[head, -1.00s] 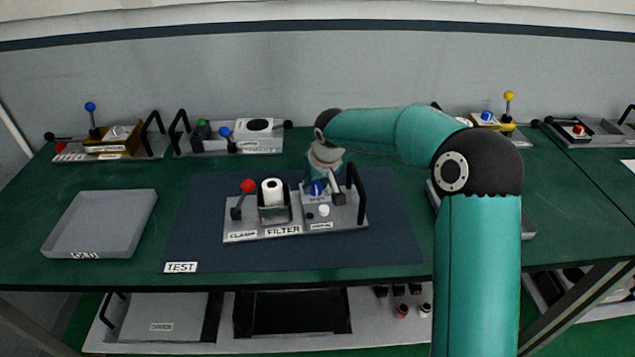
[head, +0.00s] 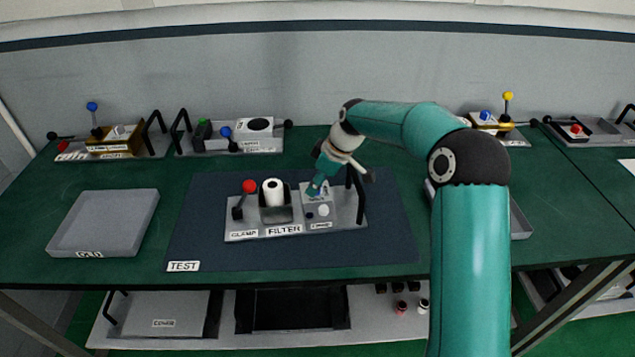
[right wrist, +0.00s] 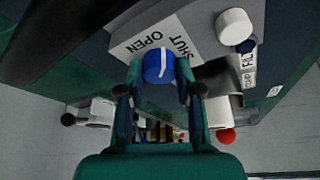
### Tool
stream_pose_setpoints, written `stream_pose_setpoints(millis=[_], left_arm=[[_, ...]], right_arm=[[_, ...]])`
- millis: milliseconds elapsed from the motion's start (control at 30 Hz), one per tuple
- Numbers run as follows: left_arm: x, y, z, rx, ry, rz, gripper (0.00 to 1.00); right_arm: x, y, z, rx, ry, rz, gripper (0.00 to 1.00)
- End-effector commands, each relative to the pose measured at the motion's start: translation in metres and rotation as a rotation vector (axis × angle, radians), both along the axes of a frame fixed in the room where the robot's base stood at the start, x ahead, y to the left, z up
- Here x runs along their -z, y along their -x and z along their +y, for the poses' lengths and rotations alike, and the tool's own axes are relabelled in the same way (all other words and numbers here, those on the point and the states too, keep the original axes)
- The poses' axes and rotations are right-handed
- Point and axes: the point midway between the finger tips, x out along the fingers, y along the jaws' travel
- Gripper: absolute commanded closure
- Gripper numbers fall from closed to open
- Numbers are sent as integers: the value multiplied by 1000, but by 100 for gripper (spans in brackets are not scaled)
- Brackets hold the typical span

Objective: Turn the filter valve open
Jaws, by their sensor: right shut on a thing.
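The filter unit (head: 345,213) is a grey plate on the dark test mat, labelled CLAMP and FILTER. Its valve is a round blue knob with a white line across its top, clear in the right wrist view (right wrist: 152,66). Beside the knob lies a white plate (right wrist: 135,45) printed OPEN and SHUT. The line points toward the plate, roughly between the two words; I cannot tell its exact setting. My right gripper (head: 316,189) is shut on the knob from above, a finger on each side. In the head view the gripper mostly hides the knob. My left gripper is not in view.
A red-tipped clamp lever (head: 249,187) and a white filter cylinder (head: 273,192) stand left of the valve. A black handle (head: 361,200) rises close on its right. A grey tray (head: 105,222) sits at the left. The mat (head: 200,215) is clear around the unit.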

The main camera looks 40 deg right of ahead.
Motion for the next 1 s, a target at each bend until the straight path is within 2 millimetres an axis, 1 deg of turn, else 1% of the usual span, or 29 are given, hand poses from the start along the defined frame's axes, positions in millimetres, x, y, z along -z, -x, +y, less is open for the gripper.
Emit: stream_pose_setpoints(millis=[267,600,800,1000], left_arm=[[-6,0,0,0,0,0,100],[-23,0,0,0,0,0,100],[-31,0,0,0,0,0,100],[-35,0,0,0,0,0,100]], right_arm=[[-1,-1,-2,-263,0,-1,100],[-3,-2,-2,-561,2,-1,100],[-2,-2,-3,-682,2,-1,100],[-1,-2,-3,-750,4,-1,100]])
